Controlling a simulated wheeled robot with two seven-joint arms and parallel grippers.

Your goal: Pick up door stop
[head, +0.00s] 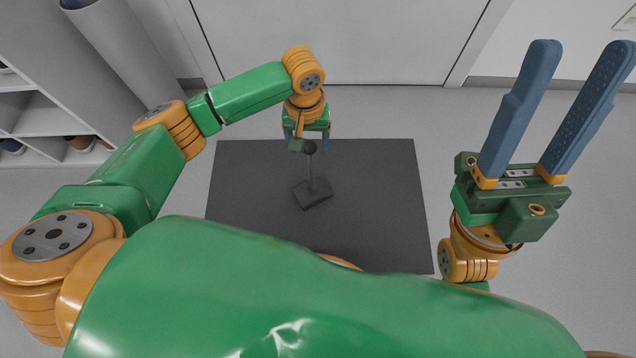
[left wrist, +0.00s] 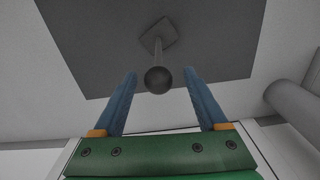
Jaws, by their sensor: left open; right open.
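The door stop (head: 313,187) is dark grey, with a flat square base, a thin upright post and a round ball on top. It stands on a dark mat (head: 380,200) on the floor. My left gripper (head: 308,147) is at the mat's far edge, near the ball, and partly hidden by its own wrist. In the left wrist view the door stop's ball (left wrist: 158,80) shows between the tips of the two open blue fingers (left wrist: 160,85), apart from both. My right gripper (head: 570,105) is open and empty, raised at the right, away from the door stop.
A white door (head: 340,40) stands behind the mat. A shelf unit (head: 45,120) with shoes is at the far left, beside a pale rolled cylinder (head: 120,40). The rest of the mat is bare. My own green body hides the near floor.

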